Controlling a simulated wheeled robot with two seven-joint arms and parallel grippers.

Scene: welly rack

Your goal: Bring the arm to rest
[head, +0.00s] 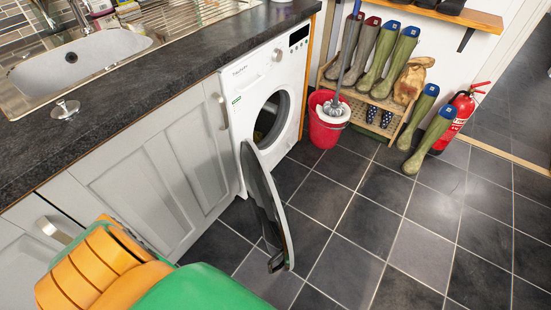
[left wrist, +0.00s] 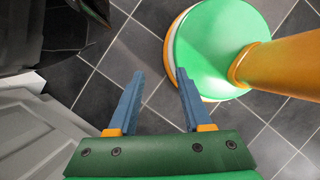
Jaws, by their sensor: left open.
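My left gripper (left wrist: 160,73) shows in the left wrist view with its two blue fingers spread apart. Nothing is between them, and they hang above dark floor tiles. My round green base with its orange column is beyond the fingers, at the upper right of that view. In the head view, orange and green parts of my own body show at the lower left, but no gripper fingers are visible there. My right gripper is in neither view.
The washing machine (head: 270,85) has its door (head: 268,205) swung open into the room. A red bucket (head: 326,128) with a mop, a welly rack (head: 372,112), two green wellies (head: 425,125) and a fire extinguisher (head: 462,108) stand behind. Tiled floor (head: 420,240) at right is clear.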

